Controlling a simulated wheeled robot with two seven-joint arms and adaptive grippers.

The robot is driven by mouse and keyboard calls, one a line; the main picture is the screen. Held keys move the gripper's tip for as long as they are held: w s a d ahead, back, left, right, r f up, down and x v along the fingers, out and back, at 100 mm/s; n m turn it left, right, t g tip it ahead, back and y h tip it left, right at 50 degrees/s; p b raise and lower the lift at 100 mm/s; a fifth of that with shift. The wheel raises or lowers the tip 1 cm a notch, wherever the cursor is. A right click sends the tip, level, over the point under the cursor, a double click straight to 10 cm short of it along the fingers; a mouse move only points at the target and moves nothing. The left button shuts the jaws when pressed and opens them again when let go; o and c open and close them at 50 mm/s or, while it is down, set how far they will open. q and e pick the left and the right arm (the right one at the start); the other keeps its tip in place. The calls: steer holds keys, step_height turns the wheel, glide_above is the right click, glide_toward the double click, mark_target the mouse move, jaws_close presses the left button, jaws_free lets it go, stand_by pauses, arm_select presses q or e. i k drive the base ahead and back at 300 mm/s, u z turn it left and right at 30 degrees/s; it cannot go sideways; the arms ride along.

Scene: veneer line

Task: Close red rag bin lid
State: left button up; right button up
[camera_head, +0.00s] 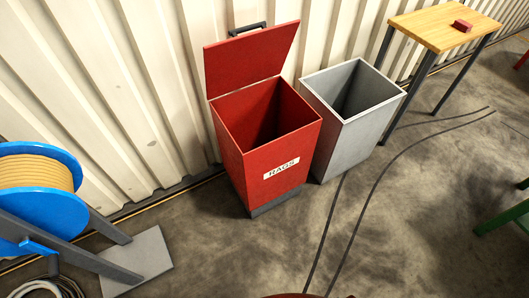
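The red rag bin (262,150) stands on the floor against the corrugated wall, with a white label reading RAGS on its front. Its red lid (250,58) is open, raised at the back and leaning toward the wall. A dark handle (248,29) sits at the lid's top edge. The inside of the bin is dark and its contents cannot be made out. Neither of my grippers is in view.
A grey open bin (345,135) stands close beside the red bin on its right. A wooden-topped table (430,32) with a small red block (462,25) is at upper right. A blue cable reel (35,200) stands at left. Dark cables (360,205) lie on the otherwise open floor in front.

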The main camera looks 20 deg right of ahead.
mark_target(236, 62)
steer(key=z, duration=0.8)
steer(key=i, duration=1.35)
steer(key=u, duration=0.05)
